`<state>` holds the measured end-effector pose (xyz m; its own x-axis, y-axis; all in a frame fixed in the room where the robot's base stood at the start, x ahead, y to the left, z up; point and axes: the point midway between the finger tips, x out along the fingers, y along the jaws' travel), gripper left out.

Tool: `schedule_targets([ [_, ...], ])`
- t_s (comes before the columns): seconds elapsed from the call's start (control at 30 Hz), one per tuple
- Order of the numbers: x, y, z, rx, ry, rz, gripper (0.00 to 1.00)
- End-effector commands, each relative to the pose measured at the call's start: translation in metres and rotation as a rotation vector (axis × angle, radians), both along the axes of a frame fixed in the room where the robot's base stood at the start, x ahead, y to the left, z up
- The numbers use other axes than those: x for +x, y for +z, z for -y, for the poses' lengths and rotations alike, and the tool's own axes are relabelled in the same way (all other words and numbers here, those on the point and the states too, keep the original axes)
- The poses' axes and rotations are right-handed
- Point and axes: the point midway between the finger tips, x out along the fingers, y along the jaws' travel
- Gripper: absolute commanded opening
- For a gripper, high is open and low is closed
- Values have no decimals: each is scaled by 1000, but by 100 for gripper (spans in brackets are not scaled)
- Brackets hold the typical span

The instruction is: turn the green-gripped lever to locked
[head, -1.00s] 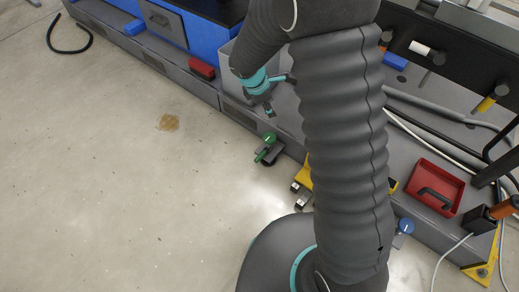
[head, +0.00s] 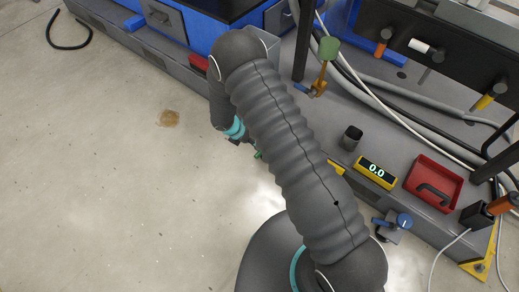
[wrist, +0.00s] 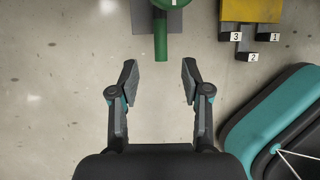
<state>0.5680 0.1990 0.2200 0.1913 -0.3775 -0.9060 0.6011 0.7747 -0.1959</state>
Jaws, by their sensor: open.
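The green-gripped lever (wrist: 161,45) is at the top of the wrist view. Its round green hub is cut off by the top edge, and its grip points down the picture towards my gripper. A grey base shows behind the hub. My gripper (wrist: 159,68) is open and empty. The end of the grip lies just beyond the fingertips, roughly in line with the gap between them, and nothing touches it. In the head view only a small green bit of the lever (head: 258,155) shows beside my arm, which hides the rest and most of the gripper.
A yellow block (wrist: 250,10) with tabs numbered 1, 2 and 3 is to the right of the lever. Open floor lies left.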

Motion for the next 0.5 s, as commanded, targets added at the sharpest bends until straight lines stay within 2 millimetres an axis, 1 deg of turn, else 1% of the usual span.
schedule_targets([
  [0.03,1,-10,5,-2,-2,-2,48],
  [0.2,7,-39,17,-1,-2,-3,48],
  [0.4,14,-69,29,-1,-3,-1,48],
  [0.5,16,-79,34,-1,-3,-1,48],
])
